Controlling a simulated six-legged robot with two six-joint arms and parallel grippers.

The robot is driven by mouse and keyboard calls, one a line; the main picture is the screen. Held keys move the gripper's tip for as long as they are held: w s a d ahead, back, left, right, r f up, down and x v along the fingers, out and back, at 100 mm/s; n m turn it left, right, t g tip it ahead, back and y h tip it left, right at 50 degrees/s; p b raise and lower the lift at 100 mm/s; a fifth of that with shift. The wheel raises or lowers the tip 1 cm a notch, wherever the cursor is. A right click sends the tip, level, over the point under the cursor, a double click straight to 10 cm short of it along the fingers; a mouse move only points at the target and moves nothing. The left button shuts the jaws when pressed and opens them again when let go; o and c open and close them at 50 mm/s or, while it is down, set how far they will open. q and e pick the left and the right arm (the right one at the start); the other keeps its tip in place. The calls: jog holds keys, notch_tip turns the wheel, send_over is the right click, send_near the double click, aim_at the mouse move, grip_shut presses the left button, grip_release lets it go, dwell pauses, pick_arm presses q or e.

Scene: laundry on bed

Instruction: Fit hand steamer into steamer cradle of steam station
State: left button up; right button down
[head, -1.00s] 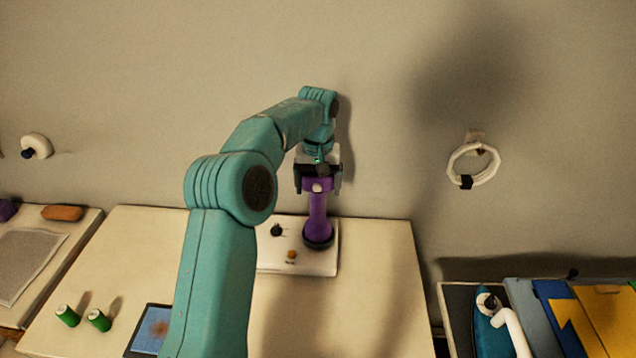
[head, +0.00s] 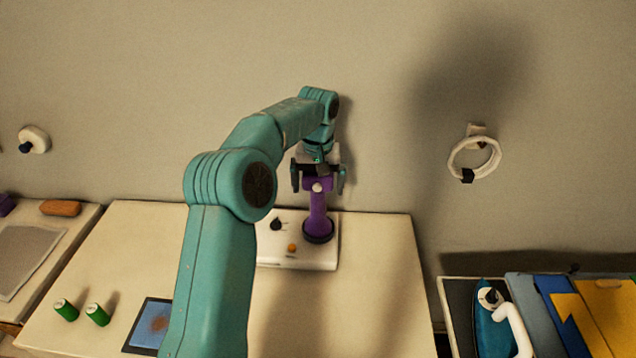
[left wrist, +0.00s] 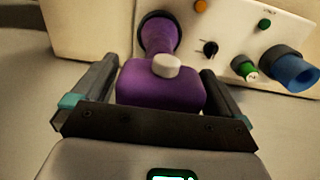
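The purple hand steamer (head: 318,204) stands upright with its lower end in the black ring of the steamer cradle (head: 318,237), on the right side of the white steam station (head: 300,262). In the left wrist view the steamer's purple head (left wrist: 160,90) with a pale button faces me, and its neck runs down into the dark ring (left wrist: 160,17). My left gripper (head: 318,182) is open around the steamer's head, one finger on each side, with gaps showing in the left wrist view. How deep the steamer sits is hidden. My right gripper is not in view.
The station has a dark knob (head: 276,224) and an orange button (head: 292,248). Two green spools (head: 97,314) and a blue-screened tablet (head: 148,325) lie on the table's left. A white ring (head: 474,158) hangs on the wall. The table's right part (head: 380,280) is clear.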

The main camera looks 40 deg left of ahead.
pick_arm(q)
notch_tip(320, 180, up, 8)
jog(key=shift+f+p, duration=0.2)
jog(key=shift+p, duration=0.35)
notch_tip(320, 180, up, 9)
jog(key=p, duration=0.3)
jog(key=shift+f, duration=0.2)
jog(key=shift+s+r, duration=0.1)
jog(key=shift+s, duration=0.05)
